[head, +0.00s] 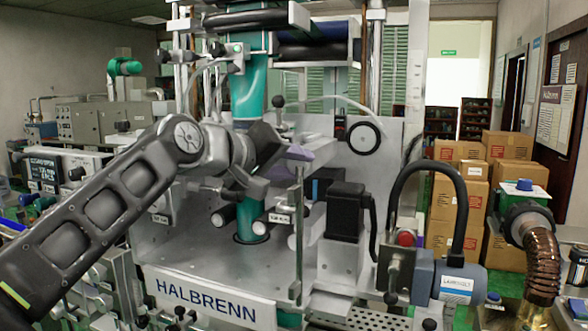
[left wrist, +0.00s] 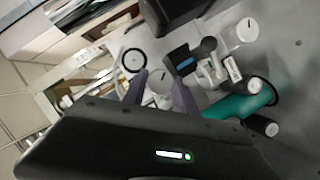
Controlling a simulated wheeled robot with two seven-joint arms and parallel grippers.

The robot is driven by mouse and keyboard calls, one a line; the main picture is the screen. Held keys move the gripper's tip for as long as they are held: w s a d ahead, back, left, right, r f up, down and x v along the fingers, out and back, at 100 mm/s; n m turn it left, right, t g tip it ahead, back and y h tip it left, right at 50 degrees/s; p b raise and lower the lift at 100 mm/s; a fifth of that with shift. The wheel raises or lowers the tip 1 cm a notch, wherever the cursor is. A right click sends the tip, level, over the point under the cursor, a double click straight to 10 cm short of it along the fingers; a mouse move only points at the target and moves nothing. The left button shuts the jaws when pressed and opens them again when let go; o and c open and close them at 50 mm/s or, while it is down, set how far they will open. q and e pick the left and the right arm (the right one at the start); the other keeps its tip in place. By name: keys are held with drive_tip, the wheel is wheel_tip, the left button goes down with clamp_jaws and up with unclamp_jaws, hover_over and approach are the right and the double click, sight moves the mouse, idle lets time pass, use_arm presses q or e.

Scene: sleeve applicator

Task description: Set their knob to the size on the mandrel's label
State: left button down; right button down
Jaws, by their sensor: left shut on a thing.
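My left gripper (head: 298,153) reaches in front of the machine's upper middle, its purple fingers partly hidden by its own body. In the left wrist view the two purple fingers (left wrist: 160,94) stand either side of a pale round knob (left wrist: 157,84), and the gripper is shut on it. The knob's marks cannot be read. The green mandrel (head: 251,85) stands upright through the machine; its lower part shows below my gripper, and it also shows in the left wrist view (left wrist: 240,103). A small white label (head: 279,218) sits by its lower part, too small to read. My right gripper is not in view.
White rollers with dark ends (head: 222,216) flank the mandrel's lower part. A black boxy unit (head: 346,210) stands to the right. A dial with a black rim (head: 364,138) is on the back plate. A thin vertical post (head: 298,240) stands in front. Cartons (head: 460,195) are stacked behind, right.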

use_arm(q)
drive_tip(key=n+h+b, duration=0.1)
drive_tip(key=n+b, duration=0.1)
drive_tip(key=n, duration=0.1)
drive_tip(key=shift+a+f+t+h, duration=0.1)
drive_tip(key=shift+f+t+h, duration=0.1)
drive_tip(key=shift+t+h, duration=0.15)
drive_tip(key=shift+n+h+b, duration=0.35)
drive_tip(key=shift+n+b, duration=0.15)
drive_tip(key=shift+n, duration=0.3)
drive_tip(key=c, duration=1)
unclamp_jaws()
drive_tip(key=shift+o, duration=0.2)
drive_tip(key=shift+r, duration=0.1)
drive_tip(key=shift+s+a, duration=0.35)
drive_tip(key=b+v, duration=0.2)
drive_tip(key=v, duration=0.4)
drive_tip(key=shift+s+a, duration=0.2)
drive_tip(key=shift+s, duration=0.15)
